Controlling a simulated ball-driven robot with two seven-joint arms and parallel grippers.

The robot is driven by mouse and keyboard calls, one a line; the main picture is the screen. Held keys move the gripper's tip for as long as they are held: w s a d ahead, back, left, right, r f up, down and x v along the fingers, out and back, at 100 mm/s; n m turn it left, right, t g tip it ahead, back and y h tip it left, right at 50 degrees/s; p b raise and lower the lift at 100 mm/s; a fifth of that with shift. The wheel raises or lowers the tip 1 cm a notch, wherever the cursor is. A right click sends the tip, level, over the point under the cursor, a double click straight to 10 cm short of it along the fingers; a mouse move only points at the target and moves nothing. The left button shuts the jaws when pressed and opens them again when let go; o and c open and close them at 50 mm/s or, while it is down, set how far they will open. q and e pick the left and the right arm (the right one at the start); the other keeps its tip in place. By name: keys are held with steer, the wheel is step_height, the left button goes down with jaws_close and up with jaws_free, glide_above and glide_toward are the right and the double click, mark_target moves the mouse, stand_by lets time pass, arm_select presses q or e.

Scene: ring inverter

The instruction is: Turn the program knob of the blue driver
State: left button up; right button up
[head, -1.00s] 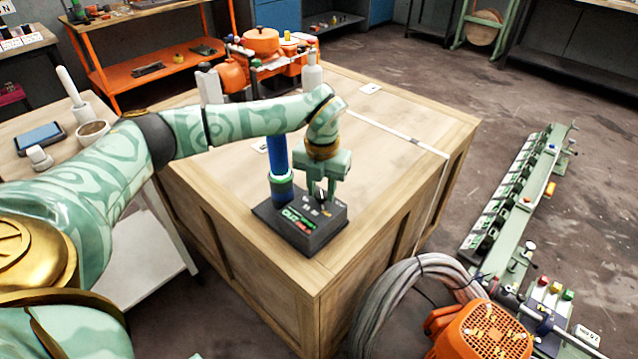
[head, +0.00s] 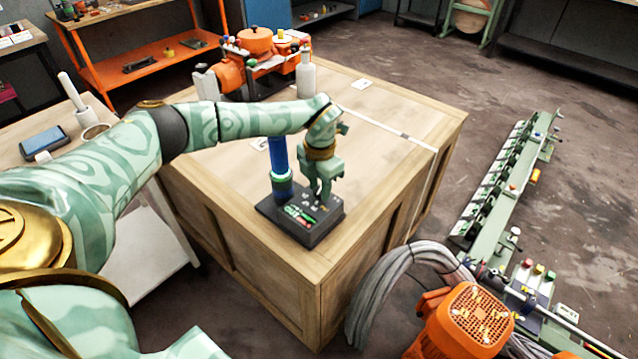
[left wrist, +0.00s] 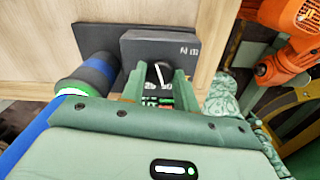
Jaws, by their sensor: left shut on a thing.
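The blue driver is a dark box (head: 272,208) with a blue upright cylinder (head: 279,155) at its left; it sits on a large wooden crate (head: 270,258). Its top bears small lit green and red markings. My left gripper (head: 322,197) points down at the right part of the box. In the left wrist view the dark box (left wrist: 165,45) lies ahead, with the black program knob (left wrist: 158,72) and its white pointer line between the two green fingers (left wrist: 158,82). The fingers are shut on the knob and partly hide it. My right gripper is not in view.
An orange machine (head: 257,65) and a pale bottle (head: 306,76) stand at the crate's back. Thick grey cables (head: 385,280) and an orange motor (head: 470,325) are at the lower right. The crate top right of the driver is clear.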

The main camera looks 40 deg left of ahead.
mark_target(319, 191)
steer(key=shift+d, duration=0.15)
arm_select(q)
steer(key=o, duration=1)
steer(key=shift+c, duration=0.2)
step_height(319, 191, up, 16)
steer(key=p, duration=0.5)
steer(key=shift+r, duration=0.2)
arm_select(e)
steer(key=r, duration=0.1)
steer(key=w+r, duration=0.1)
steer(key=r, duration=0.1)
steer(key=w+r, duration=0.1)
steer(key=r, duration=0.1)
arm_select(q)
steer(key=shift+f, duration=0.1)
